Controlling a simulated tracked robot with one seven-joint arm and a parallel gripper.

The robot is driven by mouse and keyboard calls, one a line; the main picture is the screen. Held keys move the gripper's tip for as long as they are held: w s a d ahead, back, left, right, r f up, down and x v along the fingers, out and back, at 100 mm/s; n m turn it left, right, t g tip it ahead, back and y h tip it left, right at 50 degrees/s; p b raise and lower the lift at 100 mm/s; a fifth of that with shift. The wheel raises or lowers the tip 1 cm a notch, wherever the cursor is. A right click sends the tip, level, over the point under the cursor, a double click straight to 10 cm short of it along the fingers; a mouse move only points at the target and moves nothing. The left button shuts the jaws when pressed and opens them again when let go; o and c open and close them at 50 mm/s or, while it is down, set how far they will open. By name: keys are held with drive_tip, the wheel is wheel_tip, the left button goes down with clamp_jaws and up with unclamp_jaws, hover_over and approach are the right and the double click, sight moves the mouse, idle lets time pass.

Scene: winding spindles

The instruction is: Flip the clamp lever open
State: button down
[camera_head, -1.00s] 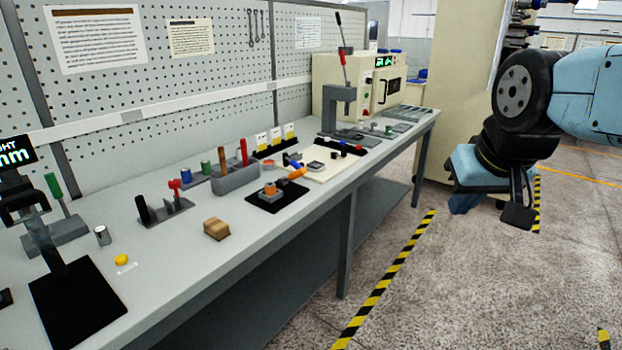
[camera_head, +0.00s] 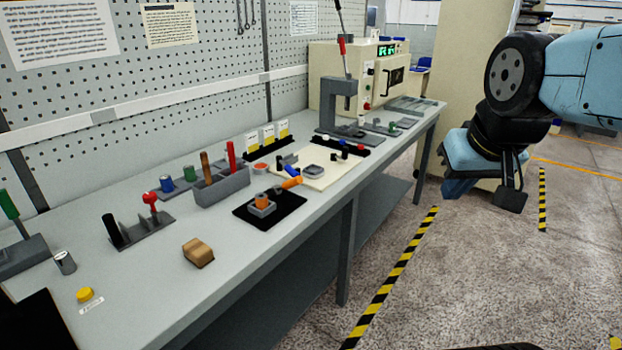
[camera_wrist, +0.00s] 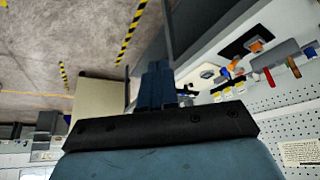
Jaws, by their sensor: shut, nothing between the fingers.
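A grey block with an orange upright piece (camera_head: 262,202) and an orange handle (camera_head: 291,183) sits on a black mat (camera_head: 285,211) on the bench. Left of it, a grey base holds a black upright grip (camera_head: 112,231) and a lever with a red knob (camera_head: 149,198). I cannot tell for certain which of these is the clamp lever. My gripper (camera_head: 457,190) hangs over the floor to the right of the bench, well apart from both. In the wrist view its blue fingers (camera_wrist: 158,84) are together and empty.
The bench (camera_head: 130,310) also carries a tan block (camera_head: 198,252), a yellow button (camera_head: 85,295), a grey tool holder (camera_head: 222,186) and a press (camera_head: 340,105). A cream machine (camera_head: 365,75) stands at the far end. Open floor lies between bench and arm.

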drive_tip(key=shift+w+d, duration=0.1)
drive_tip(key=shift+w, duration=0.05)
drive_tip(key=w+a+f+m+g+y, duration=0.6)
drive_tip(key=w+a+f+m+y, duration=0.3)
drive_tip(key=w+a+f+y, duration=0.3)
drive_tip(key=w+d+f+m+t+y, duration=0.2)
drive_tip(key=w+f+m+t+y, duration=0.1)
drive_tip(key=w+f+m+t, duration=0.6)
drive_tip(key=w+f+m, duration=0.2)
drive_tip(key=w+m, duration=0.2)
drive_tip(key=w, duration=0.2)
drive_tip(key=shift+w+d+f+m, duration=0.15)
drive_tip(key=shift+w+d+m, duration=0.15)
drive_tip(key=shift+w, duration=0.1)
drive_tip(key=shift+a, duration=0.1)
